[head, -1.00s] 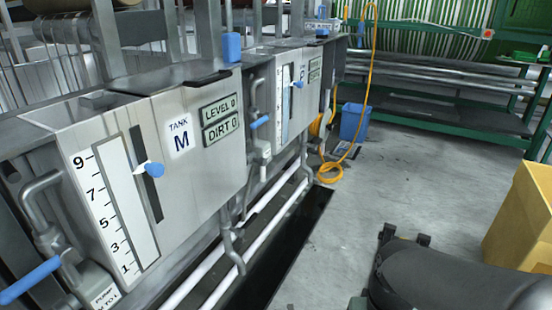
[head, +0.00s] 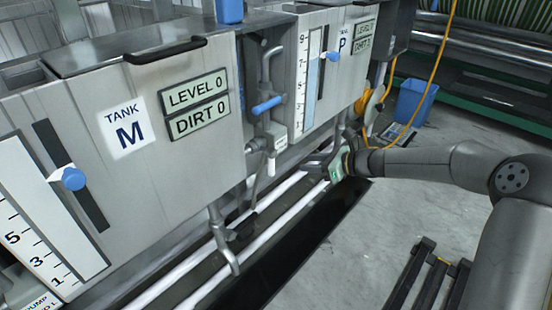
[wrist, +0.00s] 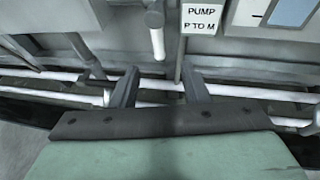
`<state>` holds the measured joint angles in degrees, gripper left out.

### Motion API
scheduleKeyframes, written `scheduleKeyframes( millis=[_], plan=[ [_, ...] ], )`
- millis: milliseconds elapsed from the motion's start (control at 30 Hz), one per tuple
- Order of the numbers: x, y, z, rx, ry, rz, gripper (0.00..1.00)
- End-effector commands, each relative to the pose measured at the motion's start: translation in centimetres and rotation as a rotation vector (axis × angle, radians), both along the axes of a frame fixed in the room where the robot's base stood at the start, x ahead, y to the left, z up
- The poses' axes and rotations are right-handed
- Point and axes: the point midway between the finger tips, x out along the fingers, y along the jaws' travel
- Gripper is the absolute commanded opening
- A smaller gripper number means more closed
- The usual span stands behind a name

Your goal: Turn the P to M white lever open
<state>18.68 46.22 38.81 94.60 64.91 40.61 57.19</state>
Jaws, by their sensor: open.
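The white lever (head: 271,164) hangs downward from the pipework between Tank M and Tank P, below a blue handle (head: 267,105). It also shows in the wrist view (wrist: 157,42), top centre, pointing down beside a sign (wrist: 204,18) reading "PUMP P TO M". My gripper (head: 316,165) is to the right of the lever in the head view, over the white floor pipes. In the wrist view its two fingers (wrist: 160,86) are spread with nothing between them. The lever's lower end is beyond the fingertips, apart from them, and lies roughly in line with the gap.
Tank M (head: 175,150) is at left and Tank P (head: 345,75) at right, both with blue-knobbed level gauges. White pipes (head: 265,240) run low along the tanks beside a dark floor trench (head: 290,255). A blue bin (head: 412,103) and yellow hose stand behind.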

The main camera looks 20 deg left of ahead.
Motion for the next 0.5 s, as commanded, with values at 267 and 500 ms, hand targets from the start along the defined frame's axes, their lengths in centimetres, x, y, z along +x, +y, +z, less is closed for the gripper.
scheduleKeyframes(
  millis=[267, 500],
  plan=[
    [0.8, 4.6, -2.3, -0.001, -0.002, 0.006, 0.41],
    [1.8, 9.4, -4.3, -0.003, -0.002, 0.007, 0.41]
  ],
)
